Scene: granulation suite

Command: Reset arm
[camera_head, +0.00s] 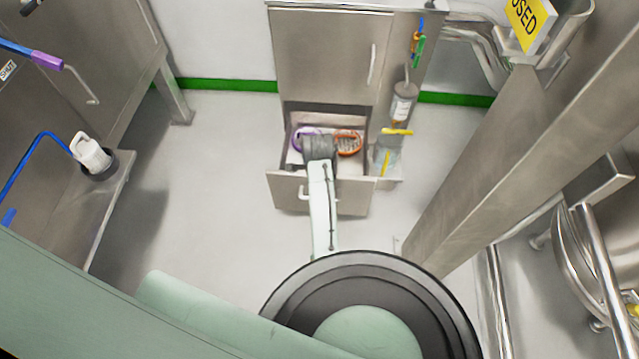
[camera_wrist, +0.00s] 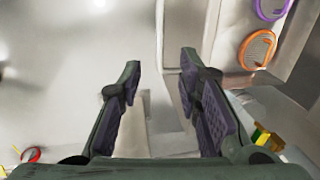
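My gripper (camera_wrist: 160,68) shows in the wrist view with its two dark fingers apart. Nothing is held between them; a pale surface and a grey edge show beyond. In the head view my arm reaches out over the open drawer (camera_head: 283,190) of the steel cabinet (camera_head: 325,60). An orange-rimmed item (camera_head: 348,143) and a purple-rimmed item (camera_head: 298,142) lie in the drawer. The orange-rimmed item also shows at the upper right of the wrist view (camera_wrist: 257,50), with the purple-rimmed item (camera_wrist: 272,8) above it, both apart from the fingers.
A bottle (camera_head: 403,103) and yellow-handled items (camera_head: 397,131) are at the cabinet's right side. A steel post (camera_head: 500,165) and pipework stand at right. A white jug (camera_head: 91,153) is on a bench at left. The floor (camera_head: 215,180) left of the drawer is clear.

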